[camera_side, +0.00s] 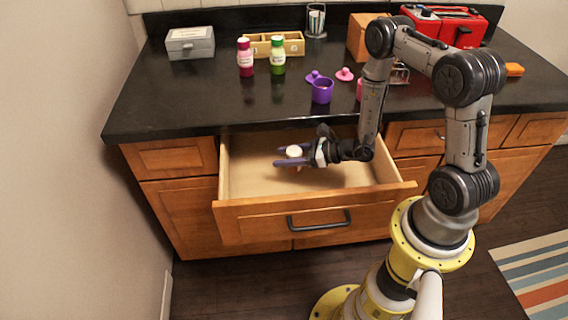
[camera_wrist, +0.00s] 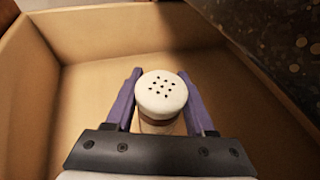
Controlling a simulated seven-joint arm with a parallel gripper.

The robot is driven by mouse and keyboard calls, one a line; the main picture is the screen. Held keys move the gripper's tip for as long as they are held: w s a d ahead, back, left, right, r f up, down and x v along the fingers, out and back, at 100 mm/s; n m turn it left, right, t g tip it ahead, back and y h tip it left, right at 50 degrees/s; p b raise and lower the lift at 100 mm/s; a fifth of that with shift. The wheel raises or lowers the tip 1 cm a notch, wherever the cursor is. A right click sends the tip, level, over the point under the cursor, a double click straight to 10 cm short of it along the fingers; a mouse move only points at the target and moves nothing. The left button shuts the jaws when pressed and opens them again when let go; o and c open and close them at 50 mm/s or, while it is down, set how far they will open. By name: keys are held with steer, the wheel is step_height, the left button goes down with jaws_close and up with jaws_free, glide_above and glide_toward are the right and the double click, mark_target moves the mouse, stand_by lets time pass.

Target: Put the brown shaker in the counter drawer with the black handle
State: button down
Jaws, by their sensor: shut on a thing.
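The shaker (camera_side: 294,152) has a white cap and is upright between the purple fingers of my gripper (camera_side: 292,156). In the wrist view its white top with dark holes (camera_wrist: 161,94) fills the gap between my gripper's fingers (camera_wrist: 160,98), which are shut on it; its body is mostly hidden under the cap. The counter drawer (camera_side: 250,218) with the black handle (camera_side: 319,220) is pulled open. My gripper holds the shaker within the drawer's walls, over its bare floor (camera_wrist: 70,80). I cannot tell whether the shaker touches the floor.
The dark counter (camera_side: 200,95) edge overhangs the back of the drawer. On it stand a grey box (camera_side: 190,43), a pink bottle (camera_side: 245,58), a green bottle (camera_side: 278,56), a purple cup (camera_side: 322,90) and a red toaster (camera_side: 455,28). The drawer looks otherwise empty.

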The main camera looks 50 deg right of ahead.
steer(key=shift+w+f, duration=0.15)
steer(key=shift+f, duration=0.75)
steer(key=shift+w+f, duration=0.1)
steer(key=shift+f, duration=0.75)
steer(key=shift+c, duration=1.2)
jaws_free()
steer(key=shift+f, duration=0.1)
